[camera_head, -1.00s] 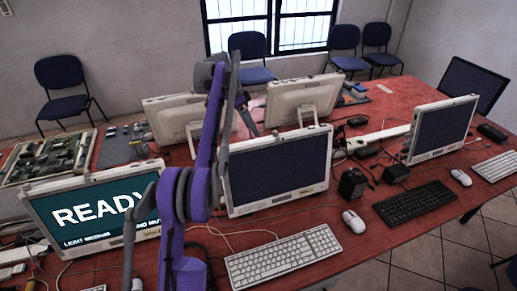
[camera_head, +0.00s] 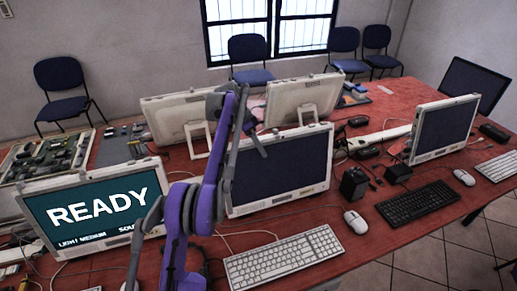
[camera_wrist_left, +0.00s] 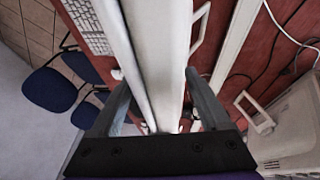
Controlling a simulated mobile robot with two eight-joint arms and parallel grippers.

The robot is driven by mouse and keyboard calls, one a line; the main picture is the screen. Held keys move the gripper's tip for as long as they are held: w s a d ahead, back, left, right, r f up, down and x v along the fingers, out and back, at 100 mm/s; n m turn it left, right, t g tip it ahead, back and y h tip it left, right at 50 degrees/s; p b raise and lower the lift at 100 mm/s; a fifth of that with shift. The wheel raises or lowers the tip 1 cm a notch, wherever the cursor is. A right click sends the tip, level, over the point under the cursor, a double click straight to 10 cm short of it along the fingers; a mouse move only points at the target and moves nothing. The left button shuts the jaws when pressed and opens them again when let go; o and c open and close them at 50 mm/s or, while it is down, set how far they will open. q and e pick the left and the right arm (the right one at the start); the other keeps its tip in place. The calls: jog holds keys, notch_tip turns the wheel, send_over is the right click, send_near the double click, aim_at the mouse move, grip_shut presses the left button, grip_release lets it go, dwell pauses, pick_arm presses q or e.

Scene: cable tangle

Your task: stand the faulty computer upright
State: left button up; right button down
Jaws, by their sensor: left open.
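No computer is labelled faulty, and I cannot tell which one it is. A cream computer with a dark screen (camera_head: 285,170) stands tilted back in the middle of the red table. My left gripper (camera_head: 258,145) is open at its top edge, left of the middle. In the left wrist view, a pale casing edge (camera_wrist_left: 158,50) runs between the two spread fingers of my left gripper (camera_wrist_left: 158,92); whether they touch it I cannot tell. Another computer (camera_head: 95,205), at left, shows READY. A third (camera_head: 443,130), dark, stands at right. My right gripper is not in view.
Two computers seen from behind (camera_head: 178,112) (camera_head: 303,98) stand close behind the middle one. A white keyboard (camera_head: 283,257), a mouse (camera_head: 356,222), a black keyboard (camera_head: 415,203) and loose cables lie in front. Black adapters (camera_head: 354,184) sit right of the middle computer.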

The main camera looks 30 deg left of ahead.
pick_arm(q)
grip_shut()
dwell(0.5)
dwell(1.0)
